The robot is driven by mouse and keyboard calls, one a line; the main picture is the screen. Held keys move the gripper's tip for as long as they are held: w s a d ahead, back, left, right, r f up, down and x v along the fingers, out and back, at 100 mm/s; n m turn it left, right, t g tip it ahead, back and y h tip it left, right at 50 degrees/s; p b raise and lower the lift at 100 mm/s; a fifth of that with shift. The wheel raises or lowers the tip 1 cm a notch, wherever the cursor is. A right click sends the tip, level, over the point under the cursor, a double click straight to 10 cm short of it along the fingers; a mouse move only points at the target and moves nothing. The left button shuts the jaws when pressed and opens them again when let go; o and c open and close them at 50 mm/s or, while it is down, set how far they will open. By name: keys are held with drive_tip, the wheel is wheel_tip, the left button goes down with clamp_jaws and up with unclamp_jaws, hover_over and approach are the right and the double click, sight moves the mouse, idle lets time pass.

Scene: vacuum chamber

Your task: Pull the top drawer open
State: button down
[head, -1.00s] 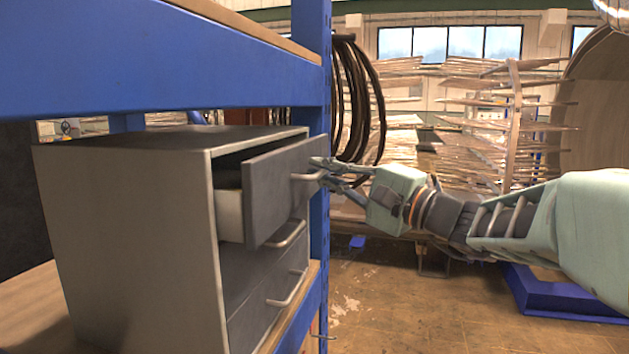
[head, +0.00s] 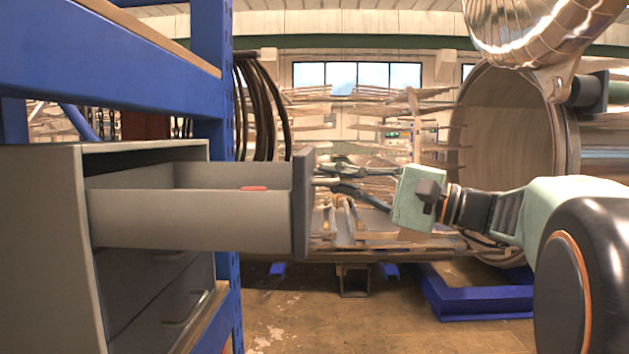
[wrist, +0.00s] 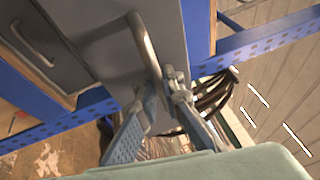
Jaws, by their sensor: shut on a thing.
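The top drawer (head: 190,219) of the grey cabinet (head: 45,240) is pulled far out in the head view, and a red item (head: 254,188) lies inside it. Its dark front panel (head: 302,200) stands to the right of the blue shelf post. My gripper (head: 325,176) is at the outer face of that panel. In the wrist view my gripper (wrist: 158,88) is shut on the drawer's metal handle (wrist: 145,45), with its fingers at the handle's lower end. The handle is hidden behind the panel in the head view.
Two closed drawers with handles (head: 186,308) are below. The blue shelf post (head: 212,110) stands beside the cabinet, and a blue beam (head: 100,62) runs above it. A blue floor frame (head: 470,305) lies at the right. The floor (head: 330,325) ahead is open.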

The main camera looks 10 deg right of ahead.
drive_tip(key=shift+d+f, duration=0.1)
idle(0.3)
drive_tip(key=c, duration=2.3)
unclamp_jaws()
drive_tip(key=shift+c, duration=0.2)
drive_tip(key=shift+d, duration=0.1)
drive_tip(key=v, duration=1.2)
